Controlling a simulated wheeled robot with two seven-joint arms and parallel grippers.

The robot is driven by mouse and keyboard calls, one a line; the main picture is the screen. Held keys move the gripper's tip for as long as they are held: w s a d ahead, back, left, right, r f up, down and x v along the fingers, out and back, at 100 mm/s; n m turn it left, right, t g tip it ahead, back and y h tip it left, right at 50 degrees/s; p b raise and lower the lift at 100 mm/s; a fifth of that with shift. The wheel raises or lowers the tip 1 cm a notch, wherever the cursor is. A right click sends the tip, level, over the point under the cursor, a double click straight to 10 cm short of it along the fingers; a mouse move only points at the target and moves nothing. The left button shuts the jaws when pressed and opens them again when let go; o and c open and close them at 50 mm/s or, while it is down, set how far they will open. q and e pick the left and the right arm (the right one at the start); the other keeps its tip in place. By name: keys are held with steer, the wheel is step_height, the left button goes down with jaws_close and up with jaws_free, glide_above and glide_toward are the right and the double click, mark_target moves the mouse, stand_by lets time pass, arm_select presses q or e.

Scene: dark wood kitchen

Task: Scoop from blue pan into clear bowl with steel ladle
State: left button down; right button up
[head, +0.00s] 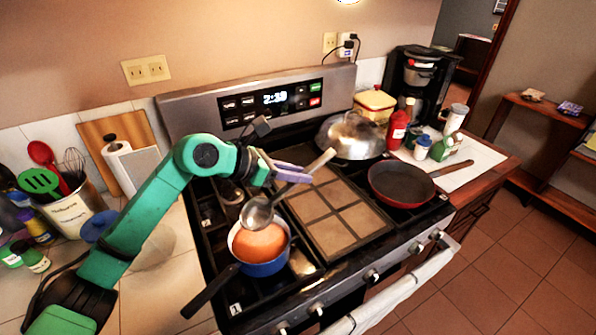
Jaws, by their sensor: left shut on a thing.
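My left gripper (293,173) comes in from the left and is shut on the handle of the steel ladle (257,214). The ladle's handle slants up to the right, and its bowl hangs low over the far edge of the blue pan (265,269). I cannot tell whether it touches the pan. The pan sits on the stove's front left burner, its dark handle pointing to the front left, with orange contents (260,242) inside. A clear bowl (155,248) seems to stand on the counter left of the stove, partly hidden by my green arm. My right gripper is not in view.
A red frying pan (401,185) sits on the right burners and a domed metal lid (350,136) behind it. A flat griddle (337,217) fills the stove's middle. A utensil crock (82,212) and small jars stand at the left.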

arm_select(q)
step_height(320, 180, down, 10)
steer(key=b, duration=0.6)
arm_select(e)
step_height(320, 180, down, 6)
arm_select(q)
steer(key=r+p, duration=0.4)
steer(key=r, duration=0.1)
steer(key=a+r+p, duration=0.1)
steer(key=r+p, duration=0.1)
steer(key=r, duration=0.1)
steer(key=shift+s+a+r, duration=0.1)
steer(key=shift+s+r, duration=0.1)
steer(key=shift+s, duration=0.2)
steer(key=r+p, duration=0.1)
steer(key=p, duration=0.1)
steer(key=d+r+y+p, duration=0.1)
steer(key=p, duration=0.1)
steer(key=shift+w+d+r+g+p, duration=0.1)
steer(key=shift+w+g+p, duration=0.2)
steer(key=shift+w+p, duration=0.1)
steer(key=shift+w+d+p, duration=0.1)
steer(key=shift+d+p, duration=0.05)
steer(key=shift+p, duration=0.3)
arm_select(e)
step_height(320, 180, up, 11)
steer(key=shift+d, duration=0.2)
